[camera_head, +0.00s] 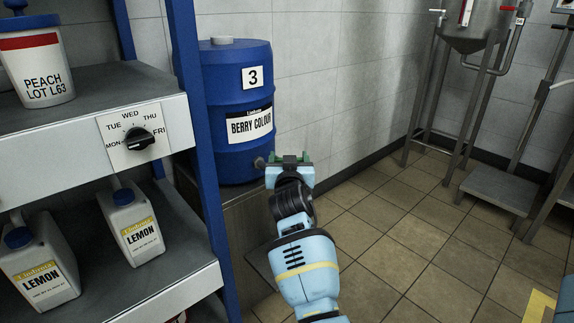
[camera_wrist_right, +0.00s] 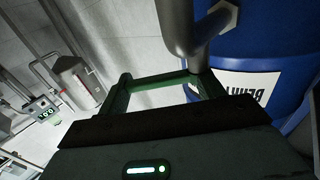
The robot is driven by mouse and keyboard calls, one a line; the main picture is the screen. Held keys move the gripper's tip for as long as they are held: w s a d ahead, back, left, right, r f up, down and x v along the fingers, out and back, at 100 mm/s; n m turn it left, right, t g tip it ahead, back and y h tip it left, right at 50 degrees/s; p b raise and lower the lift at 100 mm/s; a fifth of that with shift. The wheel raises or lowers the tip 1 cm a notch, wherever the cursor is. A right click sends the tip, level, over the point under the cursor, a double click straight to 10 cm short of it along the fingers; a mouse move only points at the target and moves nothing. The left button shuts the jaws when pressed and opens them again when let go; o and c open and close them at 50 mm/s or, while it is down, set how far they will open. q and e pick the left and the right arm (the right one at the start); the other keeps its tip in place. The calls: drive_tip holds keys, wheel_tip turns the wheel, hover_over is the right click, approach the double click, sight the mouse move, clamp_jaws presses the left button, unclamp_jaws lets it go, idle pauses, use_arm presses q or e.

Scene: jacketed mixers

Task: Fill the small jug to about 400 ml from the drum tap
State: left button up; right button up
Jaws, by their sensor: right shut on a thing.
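The blue drum (camera_head: 228,85), marked 3 and BERRY COLOUR, stands upright on a low grey stand beside the shelf rack. Its dark tap (camera_head: 260,163) juts from the low front; the wrist view shows the grey metal tap (camera_wrist_right: 187,28) close up, in front of the drum (camera_wrist_right: 268,48). My right gripper (camera_head: 290,159) is at the tap, its green fingers (camera_wrist_right: 165,85) shut on part of it; the exact contact is hard to see. I see no small jug in either view. My left gripper is out of view.
The shelf rack (camera_head: 60,150) at left holds a PEACH tub (camera_head: 36,70) and two LEMON jugs (camera_head: 130,222), with a day dial (camera_head: 137,139) on its edge. A steel vessel (camera_head: 478,25) and platform (camera_head: 500,190) stand at right. The tiled floor (camera_head: 410,240) between is clear.

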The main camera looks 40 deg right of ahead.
idle(0.3)
drive_tip(key=o, duration=1.4)
drive_tip(key=p+v, duration=0.2)
drive_tip(key=v, duration=0.6)
